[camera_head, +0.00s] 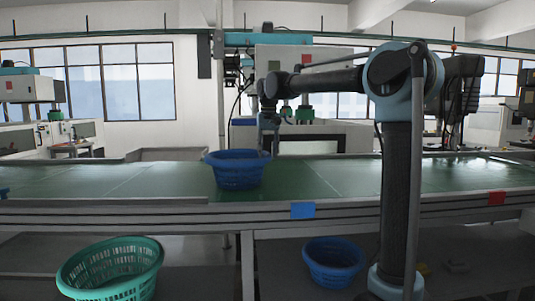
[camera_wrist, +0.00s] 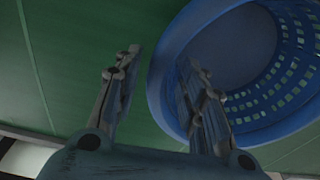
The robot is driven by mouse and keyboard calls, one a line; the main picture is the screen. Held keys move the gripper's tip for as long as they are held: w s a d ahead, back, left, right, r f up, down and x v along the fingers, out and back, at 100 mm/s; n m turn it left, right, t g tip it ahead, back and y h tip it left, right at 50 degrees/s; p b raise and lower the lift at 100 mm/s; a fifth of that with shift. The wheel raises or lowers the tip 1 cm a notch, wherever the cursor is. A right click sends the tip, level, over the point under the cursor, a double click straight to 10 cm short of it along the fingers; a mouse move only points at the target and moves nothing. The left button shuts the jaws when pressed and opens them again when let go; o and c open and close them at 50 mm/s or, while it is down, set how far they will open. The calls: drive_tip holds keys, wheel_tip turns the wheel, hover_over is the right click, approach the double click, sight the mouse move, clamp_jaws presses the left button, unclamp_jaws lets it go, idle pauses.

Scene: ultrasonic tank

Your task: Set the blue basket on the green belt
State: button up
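The blue basket (camera_head: 237,172) stands upright on the green belt (camera_head: 130,182), near the middle of the head view; its base appears to rest on the belt. My gripper (camera_head: 267,150) points down at the basket's back right rim. In the wrist view the basket (camera_wrist: 285,75) fills the right side, over the belt (camera_wrist: 75,60). My gripper (camera_wrist: 162,60) has its fingers spread apart there. One finger is outside the basket and the other overlaps its inside, with the rim between them. I cannot tell whether either finger touches it.
Below the belt are a green basket (camera_head: 110,270) at left and another blue basket (camera_head: 333,263) near my column. A blue marker (camera_head: 303,210) and a red marker (camera_head: 497,198) are on the belt's front rail.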

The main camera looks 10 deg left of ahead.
wheel_tip(320, 180, up, 12)
drive_tip(key=s, duration=0.1)
drive_tip(key=shift+s+d, duration=0.2)
idle(0.5)
